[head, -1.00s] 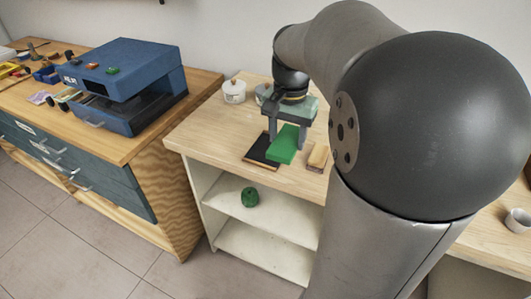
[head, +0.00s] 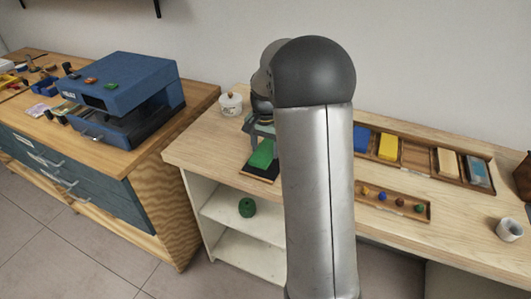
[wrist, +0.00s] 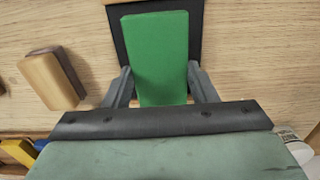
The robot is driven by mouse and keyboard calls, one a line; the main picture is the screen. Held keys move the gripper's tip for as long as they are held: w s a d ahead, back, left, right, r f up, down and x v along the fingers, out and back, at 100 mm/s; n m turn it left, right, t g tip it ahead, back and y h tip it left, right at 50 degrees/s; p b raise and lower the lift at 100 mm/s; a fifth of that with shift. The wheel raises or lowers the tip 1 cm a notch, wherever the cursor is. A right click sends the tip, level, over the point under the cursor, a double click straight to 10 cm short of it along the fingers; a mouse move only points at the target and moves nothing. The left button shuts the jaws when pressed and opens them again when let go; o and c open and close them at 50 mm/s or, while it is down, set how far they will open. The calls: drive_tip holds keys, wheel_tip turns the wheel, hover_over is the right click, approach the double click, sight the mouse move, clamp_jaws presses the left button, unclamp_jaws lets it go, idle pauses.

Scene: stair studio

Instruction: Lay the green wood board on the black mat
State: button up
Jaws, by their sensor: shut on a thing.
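The green wood board (wrist: 158,50) is between the two fingers of my gripper (wrist: 158,88) in the wrist view, and the gripper is shut on it. The board lies over the black mat (wrist: 122,38), whose dark surface shows along both sides of it. In the head view the board (head: 262,154) covers much of the mat (head: 259,174), with the mat's front part bare. I cannot tell whether the board touches the mat. My arm hides part of the gripper in the head view.
A tan and brown block (wrist: 52,78) lies left of the mat in the wrist view. A white lidded pot (head: 230,104) stands behind. Trays of coloured pieces (head: 420,155) and a white cup (head: 511,229) are right of my arm. A blue machine (head: 122,95) is left.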

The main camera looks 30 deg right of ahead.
sight(266, 151)
drive_tip(key=shift+f, duration=1.3)
drive_tip(key=shift+f, duration=0.2)
drive_tip(key=o, duration=1)
drive_tip(key=shift+s, duration=0.1)
